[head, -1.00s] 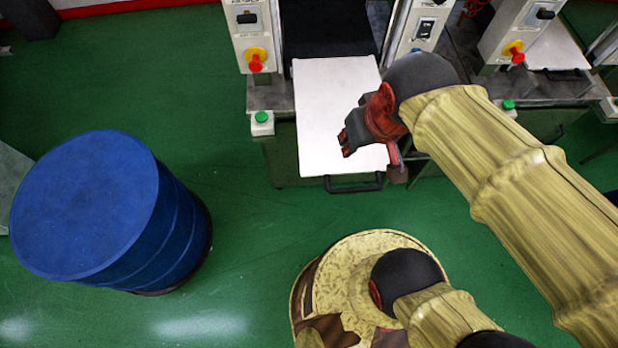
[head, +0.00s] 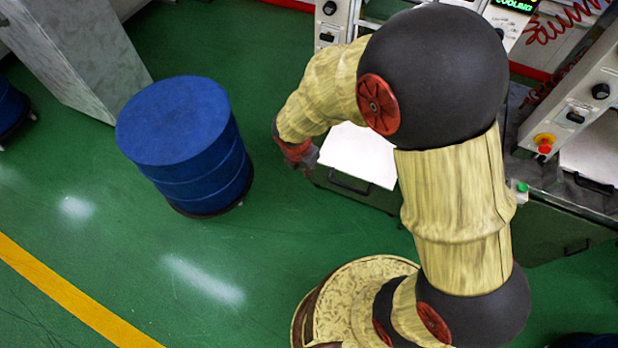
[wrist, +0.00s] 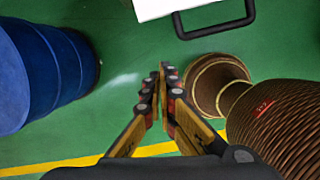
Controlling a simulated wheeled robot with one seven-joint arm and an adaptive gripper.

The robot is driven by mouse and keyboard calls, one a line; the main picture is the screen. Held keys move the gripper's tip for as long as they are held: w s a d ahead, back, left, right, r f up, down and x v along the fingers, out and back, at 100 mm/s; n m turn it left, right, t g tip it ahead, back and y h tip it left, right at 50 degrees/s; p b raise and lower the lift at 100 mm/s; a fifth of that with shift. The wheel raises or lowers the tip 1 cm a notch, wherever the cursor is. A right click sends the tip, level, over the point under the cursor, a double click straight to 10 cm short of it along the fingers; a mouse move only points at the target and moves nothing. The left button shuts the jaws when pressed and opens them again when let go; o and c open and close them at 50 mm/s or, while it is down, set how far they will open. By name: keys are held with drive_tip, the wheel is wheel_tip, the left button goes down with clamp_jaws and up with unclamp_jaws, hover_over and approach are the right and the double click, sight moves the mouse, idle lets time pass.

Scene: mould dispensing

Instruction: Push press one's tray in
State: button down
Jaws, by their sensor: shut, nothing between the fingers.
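The press tray (head: 358,152) is a flat white plate drawn out of the press, partly hidden behind my arm in the head view. Its black handle (head: 350,184) is on the near edge. In the wrist view the tray (wrist: 180,6) shows at the top, with the handle (wrist: 215,22) below it. My gripper (head: 304,162) is to the left of the tray in the head view, apart from the handle. In the wrist view its fingers (wrist: 164,72) are together and empty, pointing toward the area left of the handle.
A blue drum (head: 190,140) stands on the green floor to the left of the tray; it also shows in the wrist view (wrist: 45,72). A second press (head: 560,150) with a red button stands at right. Open floor lies between drum and tray.

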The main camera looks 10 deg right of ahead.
drive_tip(key=w+d+f+n+b, duration=0.2)
drive_tip(key=w+f, duration=0.4)
drive_tip(key=f, duration=0.3)
drive_tip(key=shift+d+f+n+b, duration=0.3)
drive_tip(key=shift+d+f+b, duration=0.1)
drive_tip(key=shift+d, duration=0.35)
drive_tip(key=shift+w, duration=0.1)
